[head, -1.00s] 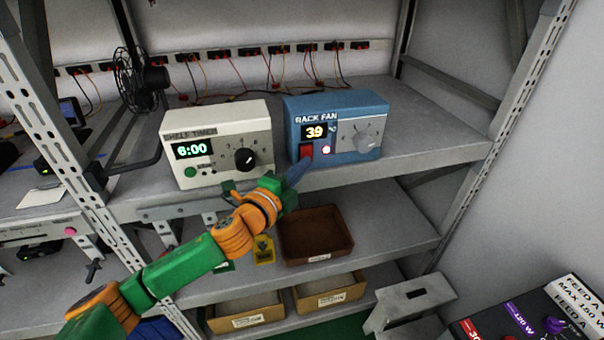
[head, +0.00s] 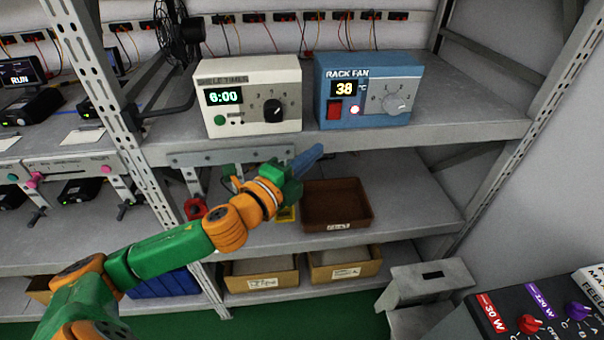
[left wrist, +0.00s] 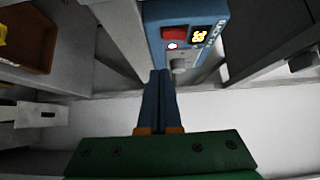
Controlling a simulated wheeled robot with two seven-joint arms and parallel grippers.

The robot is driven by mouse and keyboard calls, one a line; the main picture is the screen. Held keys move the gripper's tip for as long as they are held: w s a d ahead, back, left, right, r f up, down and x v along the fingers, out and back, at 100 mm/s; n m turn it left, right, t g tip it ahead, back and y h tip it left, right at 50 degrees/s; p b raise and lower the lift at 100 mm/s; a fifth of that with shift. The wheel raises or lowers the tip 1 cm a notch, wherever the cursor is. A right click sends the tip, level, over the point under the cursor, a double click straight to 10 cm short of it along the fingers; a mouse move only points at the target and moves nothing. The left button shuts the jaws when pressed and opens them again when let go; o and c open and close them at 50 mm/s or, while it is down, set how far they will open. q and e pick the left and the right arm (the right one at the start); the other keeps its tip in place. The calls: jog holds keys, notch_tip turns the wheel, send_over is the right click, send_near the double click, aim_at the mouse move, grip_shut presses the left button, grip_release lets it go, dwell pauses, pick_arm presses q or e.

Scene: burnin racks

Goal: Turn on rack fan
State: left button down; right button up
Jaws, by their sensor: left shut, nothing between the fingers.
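The blue rack fan box (head: 385,66) stands on the upper shelf. It has a lit display (head: 345,88) reading 38 °C, a red rocker switch (head: 334,109), a small lit lamp (head: 355,110) and a grey knob (head: 398,103). My left gripper (head: 312,157) is shut and empty, below and in front of the box, apart from it. My right gripper is not in view.
A white shelf timer (head: 262,75) showing 6:00 stands left of the fan box. A black desk fan (head: 178,30) is at the back left. A brown tray (head: 337,222) lies on the shelf below. A dark control panel (head: 500,305) is at the lower right.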

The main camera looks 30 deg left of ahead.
pick_arm(q)
jog(key=s+a+f+n+g+y+b, duration=0.1)
jog(key=s+f+n+g+y, duration=0.15)
jog(key=s+f+n, duration=0.5)
jog(key=s+a+f+n+g+y, duration=0.2)
jog(key=s+f+n+g, duration=0.15)
jog(key=f, duration=0.65)
jog(key=s+d+f+n+g+h, duration=0.1)
jog(key=s+d+f+n+g, duration=0.25)
jog(key=s+f, duration=0.3)
jog(key=s+d+f+n+g+h, duration=0.1)
jog(key=s+d+f+n+g, duration=0.3)
jog(key=s, duration=0.4)
notch_tip(320, 180, down, 16)
jog(key=s+a+g, duration=0.1)
jog(key=a+g, duration=0.1)
jog(key=s+a+f+g, duration=0.1)
jog(key=s+a+f, duration=0.1)
jog(key=s+f, duration=0.9)
jog(key=shift+s+f+m+y, duration=0.2)
jog(key=shift+s+m+y, duration=0.2)
jog(key=shift+s, duration=0.5)
